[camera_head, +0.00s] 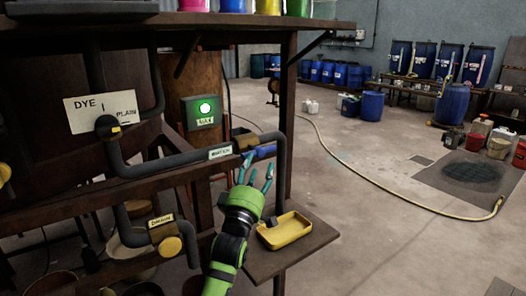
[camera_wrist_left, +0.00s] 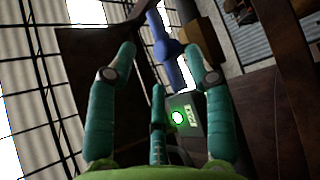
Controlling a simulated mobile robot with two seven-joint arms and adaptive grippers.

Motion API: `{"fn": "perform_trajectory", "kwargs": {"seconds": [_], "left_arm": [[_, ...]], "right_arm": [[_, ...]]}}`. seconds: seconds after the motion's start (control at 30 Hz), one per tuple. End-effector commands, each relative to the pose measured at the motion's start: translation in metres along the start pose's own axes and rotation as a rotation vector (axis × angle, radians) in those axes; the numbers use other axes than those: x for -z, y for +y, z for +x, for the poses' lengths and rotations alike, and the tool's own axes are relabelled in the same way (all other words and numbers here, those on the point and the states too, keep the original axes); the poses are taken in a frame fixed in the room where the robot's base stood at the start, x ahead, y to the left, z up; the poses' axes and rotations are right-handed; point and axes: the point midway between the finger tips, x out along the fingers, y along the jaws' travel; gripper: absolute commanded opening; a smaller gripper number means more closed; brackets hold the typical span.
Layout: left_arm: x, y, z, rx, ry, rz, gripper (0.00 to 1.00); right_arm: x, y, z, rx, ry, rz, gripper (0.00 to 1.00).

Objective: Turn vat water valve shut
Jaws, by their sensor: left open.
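The water valve has a blue lever handle (camera_head: 264,152) beside a brass-brown body (camera_head: 244,141), at the right end of a grey pipe with a small white label (camera_head: 220,152). My left gripper (camera_head: 257,169), green with teal fingers, is open and empty just below the handle in the head view. In the left wrist view, the blue handle (camera_wrist_left: 165,48) shows beyond and between the spread fingertips (camera_wrist_left: 167,62). I cannot tell whether any finger touches it. My right gripper is not in view.
A yellow drain knob (camera_head: 170,247) sits lower left. A shelf with a yellow tray (camera_head: 285,232) stands right of my left arm. A green-lit box (camera_head: 203,110) is behind the pipe, and a wooden post (camera_head: 287,120) rises right of the valve. Open floor lies to the right, crossed by a hose.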

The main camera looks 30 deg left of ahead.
Motion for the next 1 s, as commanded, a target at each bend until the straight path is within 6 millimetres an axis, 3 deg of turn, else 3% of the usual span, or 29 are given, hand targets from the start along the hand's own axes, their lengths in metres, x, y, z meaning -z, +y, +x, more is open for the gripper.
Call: {"fn": "perform_trajectory", "kwargs": {"seconds": [0.43, 0.87, 0.97, 1.0], "left_arm": [[0.003, 0.003, 0.060, -0.005, 0.005, -0.007, 0.52], [0.002, 0.002, 0.070, -0.006, 0.004, -0.005, 0.52], [0.002, 0.002, 0.070, -0.005, 0.004, -0.005, 0.16], [0.002, 0.002, 0.070, -0.005, 0.004, -0.005, 0.00]], "right_arm": [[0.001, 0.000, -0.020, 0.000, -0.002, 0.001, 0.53], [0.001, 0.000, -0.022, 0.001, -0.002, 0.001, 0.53], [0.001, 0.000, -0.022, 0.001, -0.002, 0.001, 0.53], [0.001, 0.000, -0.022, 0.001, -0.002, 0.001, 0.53]]}}
